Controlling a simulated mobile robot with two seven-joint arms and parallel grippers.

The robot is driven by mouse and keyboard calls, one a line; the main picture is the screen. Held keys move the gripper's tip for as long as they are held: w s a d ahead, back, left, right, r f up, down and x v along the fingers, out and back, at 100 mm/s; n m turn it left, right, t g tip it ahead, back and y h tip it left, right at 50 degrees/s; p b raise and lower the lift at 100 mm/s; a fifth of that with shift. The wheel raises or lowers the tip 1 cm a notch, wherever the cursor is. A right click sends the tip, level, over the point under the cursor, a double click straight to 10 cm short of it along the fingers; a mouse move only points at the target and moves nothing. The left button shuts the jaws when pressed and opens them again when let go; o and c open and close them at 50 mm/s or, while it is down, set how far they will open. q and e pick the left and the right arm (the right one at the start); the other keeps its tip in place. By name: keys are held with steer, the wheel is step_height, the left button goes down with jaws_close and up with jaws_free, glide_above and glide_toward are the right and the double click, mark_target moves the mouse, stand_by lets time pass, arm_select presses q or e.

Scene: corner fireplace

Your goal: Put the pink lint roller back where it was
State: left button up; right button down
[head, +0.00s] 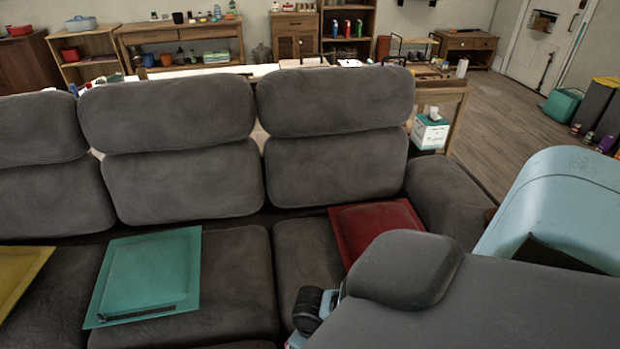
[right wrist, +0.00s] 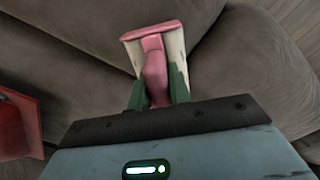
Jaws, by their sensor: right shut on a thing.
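The pink lint roller (right wrist: 153,70) shows in the right wrist view, with a pink handle and a pale roll head with a pink edge. My right gripper (right wrist: 158,88) is shut on its handle, one green finger on each side. The roller head points away from the gripper, over the grey sofa (right wrist: 80,45). I cannot tell whether the roller touches the upholstery. In the head view my right arm covers the lower right, and the roller is not visible there. My left gripper is in neither view.
The grey sofa (head: 190,186) fills the head view's middle. Yellow (head: 20,272), teal (head: 150,275) and red (head: 375,225) cushions lie on its seat; the red one also shows in the right wrist view (right wrist: 18,112). A tissue box (head: 430,132) stands behind the right armrest.

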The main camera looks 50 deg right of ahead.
steer(key=shift+f, duration=0.9)
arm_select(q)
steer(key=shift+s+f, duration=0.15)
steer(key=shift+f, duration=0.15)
arm_select(e)
steer(key=shift+f, duration=0.2)
steer(key=c, duration=1.3)
jaws_free()
step_height(320, 180, up, 11)
steer(key=p, duration=0.2)
steer(key=shift+r+p, duration=0.15)
steer(key=shift+p, duration=0.15)
steer(key=shift+r, duration=0.6)
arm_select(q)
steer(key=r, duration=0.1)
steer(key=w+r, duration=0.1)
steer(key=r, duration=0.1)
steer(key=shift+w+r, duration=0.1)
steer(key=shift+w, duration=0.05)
